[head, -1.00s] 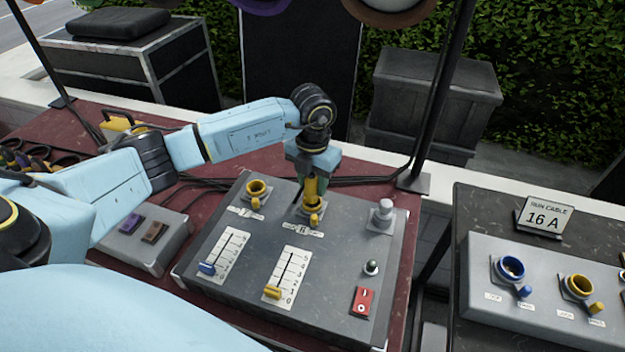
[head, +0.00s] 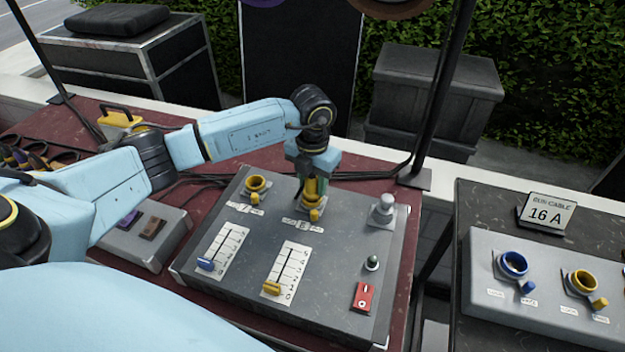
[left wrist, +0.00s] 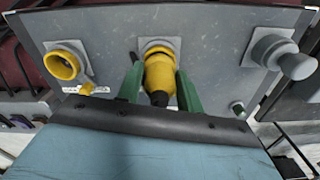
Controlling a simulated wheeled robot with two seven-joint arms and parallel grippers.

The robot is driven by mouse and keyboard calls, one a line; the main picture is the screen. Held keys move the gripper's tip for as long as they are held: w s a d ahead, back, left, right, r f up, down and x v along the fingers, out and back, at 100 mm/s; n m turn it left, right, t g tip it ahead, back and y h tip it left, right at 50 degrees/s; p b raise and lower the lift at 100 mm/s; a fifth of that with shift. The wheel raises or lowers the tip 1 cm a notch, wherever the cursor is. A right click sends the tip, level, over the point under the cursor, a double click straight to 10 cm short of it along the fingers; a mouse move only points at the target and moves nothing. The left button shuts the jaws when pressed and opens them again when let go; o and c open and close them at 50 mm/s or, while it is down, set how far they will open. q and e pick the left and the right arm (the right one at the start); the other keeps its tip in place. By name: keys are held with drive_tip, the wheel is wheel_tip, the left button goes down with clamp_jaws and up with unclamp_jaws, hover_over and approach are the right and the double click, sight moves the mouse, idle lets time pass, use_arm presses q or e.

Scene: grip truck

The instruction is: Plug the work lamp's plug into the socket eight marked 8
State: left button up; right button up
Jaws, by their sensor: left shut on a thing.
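The grey panel box (head: 215,255) has two yellow sockets along its far edge. Socket eight (head: 311,208) is the right one; its small label is blurred. The yellow plug (left wrist: 159,74) points into this socket in the left wrist view, in line with its ring (left wrist: 160,43). How deep it sits cannot be told. My left gripper (head: 315,187) reaches down over the socket, its green fingers (left wrist: 162,85) shut on the plug from both sides. In the head view the fingers hide most of the plug. My right gripper is not in view.
An uncovered yellow socket (head: 256,186) lies left of socket eight, and a grey capped fitting (head: 383,210) lies right. Sliders and a red switch (head: 363,297) are nearer. A second socket box (head: 480,270) stands on the right table. Black cables (head: 365,178) run behind the panel.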

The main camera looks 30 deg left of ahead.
use_arm(q)
drive_tip(key=shift+f+b, duration=0.3)
drive_tip(key=shift+f, duration=0.2)
drive_tip(key=o, duration=1.4)
drive_tip(key=shift+o, duration=0.2)
drive_tip(key=shift+r, duration=0.15)
drive_tip(key=shift+r+p, duration=1.85)
drive_tip(key=shift+r, duration=0.55)
